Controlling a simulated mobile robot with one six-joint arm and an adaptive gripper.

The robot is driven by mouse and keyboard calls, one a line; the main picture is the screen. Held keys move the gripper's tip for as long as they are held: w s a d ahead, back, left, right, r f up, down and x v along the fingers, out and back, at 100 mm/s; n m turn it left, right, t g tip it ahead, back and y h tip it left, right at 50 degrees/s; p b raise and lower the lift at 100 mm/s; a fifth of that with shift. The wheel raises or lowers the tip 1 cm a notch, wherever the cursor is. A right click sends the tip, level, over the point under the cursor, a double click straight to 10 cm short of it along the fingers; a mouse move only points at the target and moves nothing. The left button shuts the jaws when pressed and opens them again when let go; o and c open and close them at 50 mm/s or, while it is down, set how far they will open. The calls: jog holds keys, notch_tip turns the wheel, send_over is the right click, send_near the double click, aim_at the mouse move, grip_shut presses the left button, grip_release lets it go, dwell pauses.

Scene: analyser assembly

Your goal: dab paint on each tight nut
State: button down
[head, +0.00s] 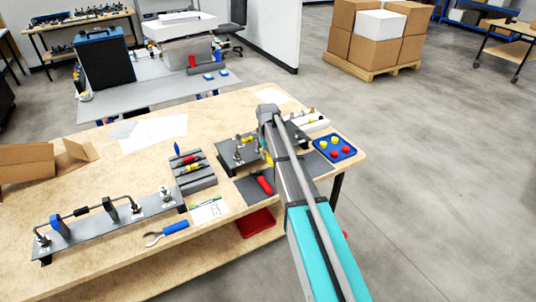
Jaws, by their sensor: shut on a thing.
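A grey plate (100,231) at the left carries a bent tube with fittings; nuts at its ends are too small to judge. A second dark plate (228,155) with metal fittings (240,156) lies at the bench's middle right, partly behind my arm. My gripper (265,151) is over this plate, mostly hidden by my arm. It is shut on a slim yellow thing (267,159), perhaps a paint pen; its tip is not clear. A grey rack (197,182) holds red and yellow items, with a blue one upright at its back. No paint marks can be made out.
Blue-handled pliers (174,228), a white card (208,212) with a green pen, and a red-handled tool (265,184) lie near the front. A blue tray (350,152) holds red and yellow caps. An open carton (35,163) stands left. Bare bench lies between carton and rack.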

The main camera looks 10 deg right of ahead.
jog(key=shift+s+d+r, duration=0.1)
jog(key=shift+s+d, duration=0.15)
jog(key=shift+s, duration=0.55)
jog(key=shift+s+d+f, duration=0.1)
jog(key=shift+s+d, duration=0.15)
jog(key=shift+s, duration=0.55)
jog(key=shift+s+d+r, duration=0.1)
jog(key=shift+s+d, duration=0.15)
jog(key=shift+s, duration=0.55)
jog(key=shift+r, duration=0.1)
notch_tip(320, 180, up, 10)
jog(key=p, duration=1)
